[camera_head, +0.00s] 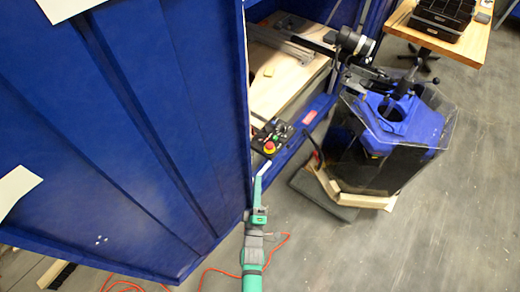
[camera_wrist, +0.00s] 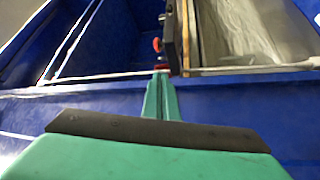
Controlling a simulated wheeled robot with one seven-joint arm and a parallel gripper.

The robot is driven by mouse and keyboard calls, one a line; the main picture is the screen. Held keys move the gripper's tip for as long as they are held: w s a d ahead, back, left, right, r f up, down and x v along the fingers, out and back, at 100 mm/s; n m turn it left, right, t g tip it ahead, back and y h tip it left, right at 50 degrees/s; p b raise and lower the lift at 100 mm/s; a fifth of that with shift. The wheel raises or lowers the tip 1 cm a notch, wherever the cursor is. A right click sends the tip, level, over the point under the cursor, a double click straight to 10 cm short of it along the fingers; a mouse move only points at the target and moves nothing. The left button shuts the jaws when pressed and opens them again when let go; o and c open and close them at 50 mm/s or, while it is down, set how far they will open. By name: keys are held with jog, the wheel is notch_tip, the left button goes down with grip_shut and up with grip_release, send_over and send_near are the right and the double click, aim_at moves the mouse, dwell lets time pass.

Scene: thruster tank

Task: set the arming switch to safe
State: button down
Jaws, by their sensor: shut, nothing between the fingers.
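A small dark control panel (camera_head: 272,135) is mounted at the front edge of the blue enclosure, with a red mushroom button (camera_head: 269,147) on a yellow base. The arming switch cannot be told apart among the panel's small controls. My gripper (camera_head: 264,168) is green and shut, with nothing in it, just below the panel. In the wrist view the closed fingers (camera_wrist: 161,76) point at the blue rim, near the edge-on dark panel (camera_wrist: 173,35). A red knob (camera_wrist: 156,44) sticks out from its left side. Contact at the fingertips cannot be told.
The large blue enclosure wall (camera_head: 130,120) stands left of my arm. A clear tank (camera_head: 390,150) with a blue device stands on the right. An orange cable (camera_head: 215,272) lies on the floor. A wooden table (camera_head: 462,45) is at the upper right. Open floor lies at the lower right.

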aim_at(260, 150)
jog(key=shift+s+a, duration=0.1)
jog(key=shift+a, duration=0.1)
jog(key=x, duration=1.3)
jog(key=shift+w+a, duration=0.1)
jog(key=shift+w, duration=0.35)
jog(key=shift+r, duration=0.1)
jog(key=shift+d, duration=0.25)
jog(key=shift+d, duration=0.1)
